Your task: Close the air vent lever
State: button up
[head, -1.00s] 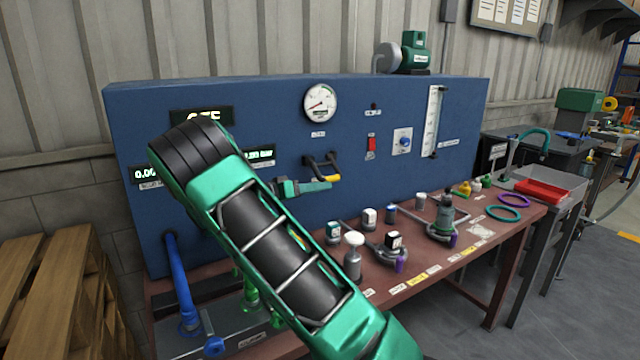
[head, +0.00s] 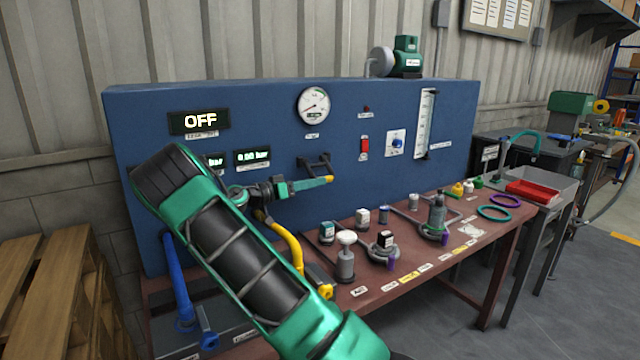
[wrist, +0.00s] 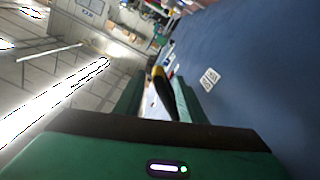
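A lever with a black arm and a yellow grip (head: 329,179) sticks out from the middle of the blue panel (head: 260,115); I take it for the air vent lever, though its label is not readable. My gripper (head: 308,185) is close to the panel, with its green fingers at the lever's grip. In the wrist view, the black and yellow lever (wrist: 163,92) lies between the two fingers of my gripper (wrist: 157,88), which stand apart. Gaps show beside the lever. My arm hides part of the lower left panel.
The panel carries a display reading OFF (head: 200,121), a round gauge (head: 313,105) and a red switch (head: 364,146). A yellow hose (head: 288,242) runs below my gripper. Several small fittings stand on the reddish bench (head: 400,285). A wooden pallet (head: 55,290) is at the left.

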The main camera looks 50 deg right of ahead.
jog(key=shift+x, duration=2.4)
grip_shut()
